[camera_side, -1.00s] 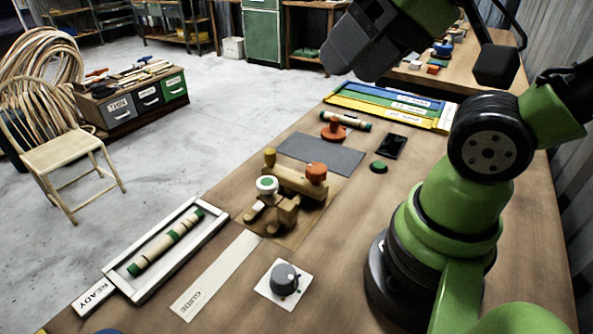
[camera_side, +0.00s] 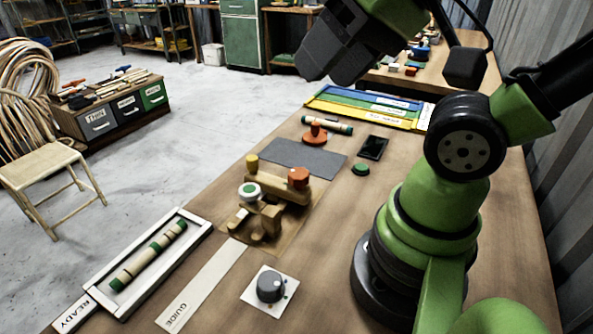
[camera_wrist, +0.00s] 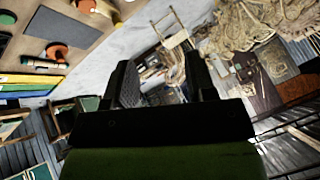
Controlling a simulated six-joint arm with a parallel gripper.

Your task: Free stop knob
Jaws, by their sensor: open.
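A wooden bending fixture (camera_side: 268,210) sits mid-bench. It carries an orange knob (camera_side: 298,178), a white-and-green round knob (camera_side: 249,192) and a yellow knob (camera_side: 252,163). I cannot tell which one is the stop knob. A dark grey dial knob (camera_side: 271,287) stands on a white plate near the bench front. My gripper (camera_side: 322,62) is high above the far part of the bench, apart from every knob. In the wrist view my gripper (camera_wrist: 163,78) is open and empty, its two black fingers pointing out over the floor.
A white tray (camera_side: 196,232) holds a green-banded rattan piece (camera_side: 150,256). A guide strip (camera_side: 203,283) lies beside it. Behind the fixture are a grey mat (camera_side: 303,155), an orange-topped piece (camera_side: 314,134), a dark phone-like slab (camera_side: 374,147), a green button (camera_side: 361,169) and coloured trays (camera_side: 370,105).

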